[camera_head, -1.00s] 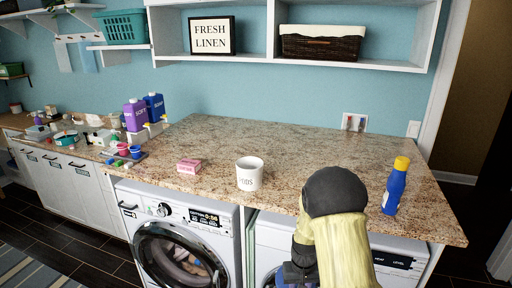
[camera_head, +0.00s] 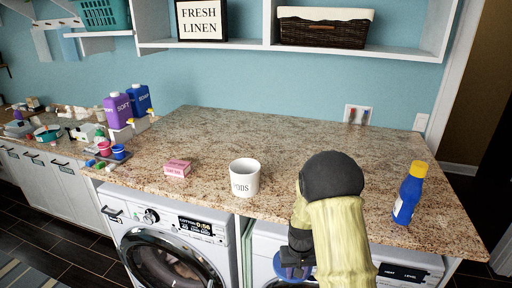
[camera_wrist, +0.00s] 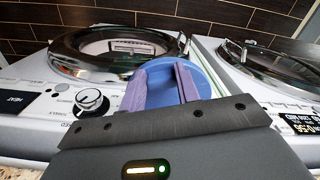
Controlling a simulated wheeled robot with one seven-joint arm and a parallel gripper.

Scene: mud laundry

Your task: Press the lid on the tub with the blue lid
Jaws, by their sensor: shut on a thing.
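The tub is a white round container (camera_head: 244,181) marked "PODS", upright near the front edge of the counter, with its top open. A round blue lid (camera_head: 289,273) hangs below my arm, in front of the washing machines and lower than the counter top. My gripper (camera_wrist: 160,84) is shut on the blue lid, which also shows in the wrist view (camera_wrist: 208,72), partly hidden by the purple fingers. In the head view the gripper is mostly hidden by my arm. The lid is apart from the tub, to its right and lower.
The granite counter (camera_head: 270,136) is clear behind the tub. A pink box (camera_head: 177,169) stands left of it and a blue bottle with yellow cap (camera_head: 409,195) at the right. Purple (camera_head: 118,110) and blue (camera_head: 140,99) dispensers stand at the back left.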

